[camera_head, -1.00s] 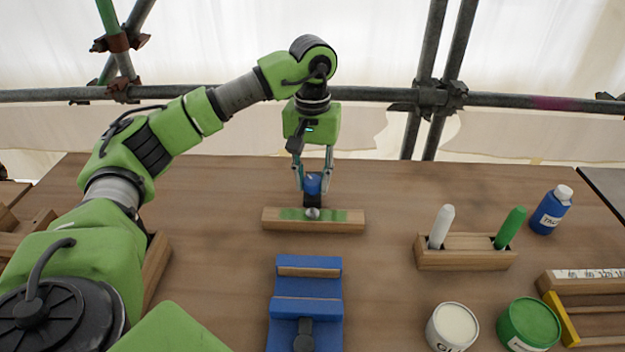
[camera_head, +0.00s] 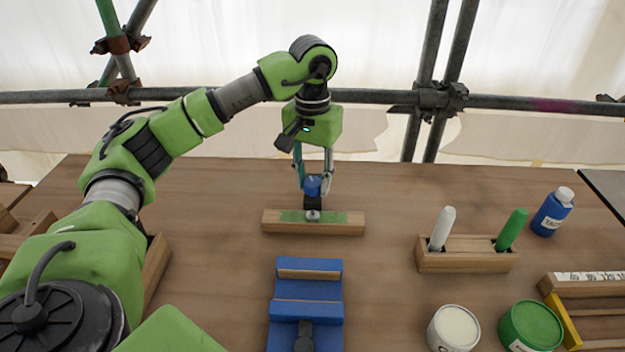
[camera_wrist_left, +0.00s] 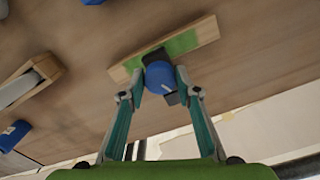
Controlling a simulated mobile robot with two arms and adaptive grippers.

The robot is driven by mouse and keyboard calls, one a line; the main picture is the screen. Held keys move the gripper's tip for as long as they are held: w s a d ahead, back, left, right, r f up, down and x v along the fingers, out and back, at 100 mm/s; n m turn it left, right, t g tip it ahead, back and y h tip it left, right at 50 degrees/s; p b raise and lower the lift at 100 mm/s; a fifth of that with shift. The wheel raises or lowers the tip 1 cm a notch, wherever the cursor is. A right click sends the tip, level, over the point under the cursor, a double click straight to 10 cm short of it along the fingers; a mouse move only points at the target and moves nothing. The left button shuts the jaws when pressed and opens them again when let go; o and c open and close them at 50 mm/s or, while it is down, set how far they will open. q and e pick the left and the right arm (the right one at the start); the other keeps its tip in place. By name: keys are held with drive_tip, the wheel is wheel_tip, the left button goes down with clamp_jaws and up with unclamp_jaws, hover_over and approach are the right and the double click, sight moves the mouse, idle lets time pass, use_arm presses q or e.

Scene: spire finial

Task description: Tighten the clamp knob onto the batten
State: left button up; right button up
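The clamp knob is blue (camera_head: 312,186) and sits on a dark clamp body on the batten. The batten (camera_head: 345,225) is a wooden bar with a green patch on top, lying on the table. A small silver part of the clamp shows on its near side. My left gripper (camera_head: 314,180) points down over the clamp with its fingers on either side of the knob. In the left wrist view the knob (camera_wrist_left: 158,77) lies between the two fingertips, which look closed against it. My right gripper is not in view.
A blue fixture (camera_head: 307,282) stands in front of the batten. To the right are a wooden holder (camera_head: 465,259) with a white and a green marker, a blue bottle (camera_head: 551,212), a white pot (camera_head: 453,328) and a green pot (camera_head: 530,326). Table is clear between batten and holder.

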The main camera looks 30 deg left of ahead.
sight(312, 181)
use_arm(q)
drive_tip(key=shift+o, duration=1)
drive_tip(key=shift+r, duration=0.1)
wheel_tip(312, 181, up, 12)
